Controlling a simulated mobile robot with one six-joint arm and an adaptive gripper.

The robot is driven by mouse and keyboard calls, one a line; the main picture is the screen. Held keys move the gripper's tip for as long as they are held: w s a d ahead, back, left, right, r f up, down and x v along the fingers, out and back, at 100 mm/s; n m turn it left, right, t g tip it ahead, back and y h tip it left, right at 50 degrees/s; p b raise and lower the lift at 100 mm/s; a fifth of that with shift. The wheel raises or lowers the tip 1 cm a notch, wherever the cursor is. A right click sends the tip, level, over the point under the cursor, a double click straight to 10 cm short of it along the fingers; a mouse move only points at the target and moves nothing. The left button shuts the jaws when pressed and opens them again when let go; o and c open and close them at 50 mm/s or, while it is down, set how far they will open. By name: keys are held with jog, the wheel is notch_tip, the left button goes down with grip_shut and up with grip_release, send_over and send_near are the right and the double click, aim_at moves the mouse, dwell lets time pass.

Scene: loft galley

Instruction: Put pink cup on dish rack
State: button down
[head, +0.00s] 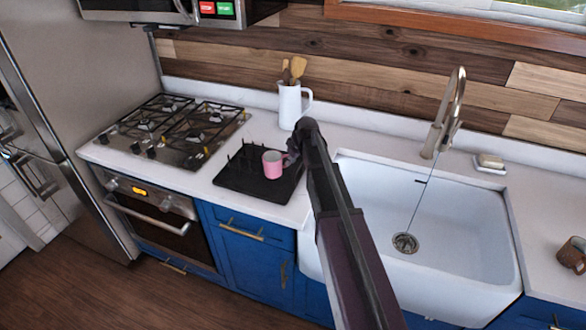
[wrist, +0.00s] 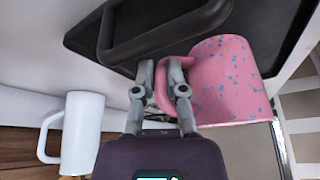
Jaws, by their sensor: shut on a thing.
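The pink cup (head: 272,163) is over the black dish rack (head: 242,182) on the counter between stove and sink. In the wrist view the cup (wrist: 232,85) is pink with blue speckles, its handle toward my fingers. My gripper (head: 291,157) comes in from the right of the cup; in the wrist view its fingers (wrist: 168,75) are shut on the cup's handle. The cup looks roughly upright in the head view. I cannot tell whether its base touches the rack. Part of the rack is hidden behind the cup.
A white pitcher (head: 290,103) with wooden utensils stands behind the rack. The gas stove (head: 172,130) is to the left. The white sink (head: 450,215) with its faucet (head: 440,115) is to the right. A brown mug (head: 572,254) sits at the far right counter.

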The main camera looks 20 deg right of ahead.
jog(key=shift+f+b, duration=1.05)
jog(key=shift+f, duration=0.3)
jog(key=shift+f, duration=0.1)
jog(key=c, duration=1)
grip_release()
jog(key=p+v, duration=1.1)
jog(key=v, duration=0.1)
jog(key=shift+s, duration=0.1)
